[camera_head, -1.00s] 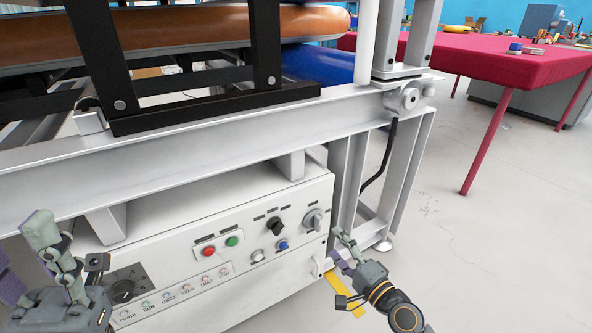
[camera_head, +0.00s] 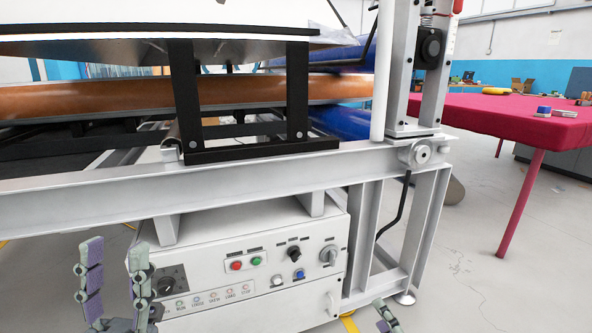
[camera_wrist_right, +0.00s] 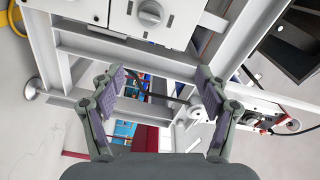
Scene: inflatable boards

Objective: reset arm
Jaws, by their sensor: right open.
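My left gripper (camera_head: 115,243) is at the lower left of the head view, fingers upright and spread apart with nothing between them. It is in front of the left end of the white control box (camera_head: 200,240). My right gripper (camera_head: 387,315) is partly cut off at the bottom edge of the head view, right of the box. In the right wrist view its fingers (camera_wrist_right: 160,72) are wide apart and empty, with the frame's beams beyond them.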

